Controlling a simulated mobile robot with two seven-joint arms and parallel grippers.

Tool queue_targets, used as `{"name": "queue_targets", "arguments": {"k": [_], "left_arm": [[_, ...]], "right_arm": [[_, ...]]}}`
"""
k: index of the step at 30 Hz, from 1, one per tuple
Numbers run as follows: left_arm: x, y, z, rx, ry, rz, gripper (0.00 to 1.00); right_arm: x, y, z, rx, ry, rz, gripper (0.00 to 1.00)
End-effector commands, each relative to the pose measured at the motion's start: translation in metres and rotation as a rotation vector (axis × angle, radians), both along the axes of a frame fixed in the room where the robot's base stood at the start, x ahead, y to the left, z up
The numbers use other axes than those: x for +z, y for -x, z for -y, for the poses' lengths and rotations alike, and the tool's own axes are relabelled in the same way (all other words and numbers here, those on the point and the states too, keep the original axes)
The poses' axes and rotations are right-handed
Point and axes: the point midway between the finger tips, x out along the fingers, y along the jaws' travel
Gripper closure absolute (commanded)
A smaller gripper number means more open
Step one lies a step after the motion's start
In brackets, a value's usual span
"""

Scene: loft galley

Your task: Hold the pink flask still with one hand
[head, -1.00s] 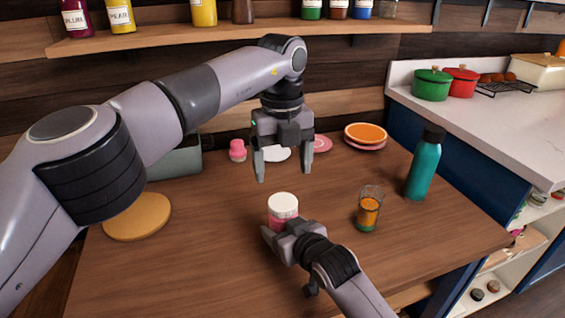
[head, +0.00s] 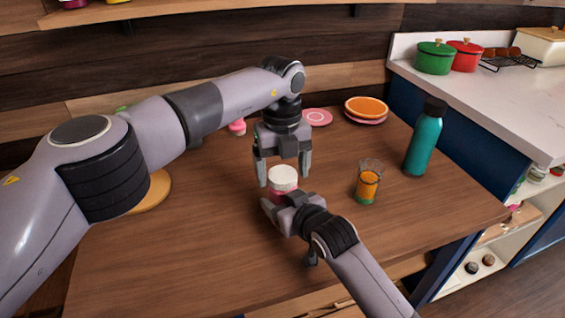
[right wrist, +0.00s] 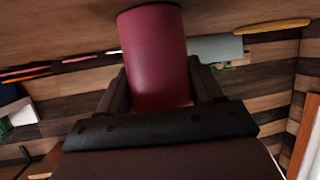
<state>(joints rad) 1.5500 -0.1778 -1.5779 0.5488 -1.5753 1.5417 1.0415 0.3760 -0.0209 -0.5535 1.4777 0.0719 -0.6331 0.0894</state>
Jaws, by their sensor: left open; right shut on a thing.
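The pink flask (head: 282,196) with its white lid (head: 283,178) stands upright on the wooden table. My right gripper (head: 277,209) is shut on its body from the near side. In the right wrist view the flask's dark pink body (right wrist: 156,55) sits between the fingers. My left gripper (head: 283,172) is open and points down at the lid. Its fingertips appear on either side of the lid; whether they touch it I cannot tell. The flask's lower body is partly hidden by my right gripper.
A glass with orange contents (head: 368,184) stands to the right, and a teal bottle (head: 425,140) farther right. Pink and orange plates (head: 367,106) lie at the back. A small pink item (head: 237,127) is behind my left arm. The front of the table (head: 180,260) is clear.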

Motion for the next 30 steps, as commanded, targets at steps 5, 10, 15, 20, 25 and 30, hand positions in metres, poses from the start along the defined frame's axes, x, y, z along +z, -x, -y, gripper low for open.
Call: {"name": "queue_targets", "arguments": {"k": [5,10,15,20,25,30], "left_arm": [[0.0000,0.0002,0.0002,0.000,0.000,0.000,0.33],[0.0001,0.0002,0.0002,0.000,0.000,-0.001,0.75],[0.0002,0.0003,0.0002,-0.025,0.000,-0.001,0.75],[0.0000,0.0003,0.0003,-0.202,-0.001,0.002,0.75],[-0.0002,0.0004,0.0003,-0.434,-0.004,0.005,0.75],[-0.0003,0.0006,0.0005,-0.559,-0.003,0.006,0.75]], "right_arm": [[-0.0015,0.0001,0.0007,-0.001,0.003,-0.003,1.00],[-0.0015,0.0001,0.0008,-0.001,0.003,-0.003,1.00],[-0.0015,0.0001,0.0007,-0.001,0.003,-0.003,1.00],[-0.0015,0.0001,0.0008,0.000,0.004,-0.002,1.00],[-0.0015,0.0001,0.0008,0.000,0.004,-0.002,1.00],[-0.0015,0.0001,0.0008,0.000,0.004,-0.002,1.00]]}}
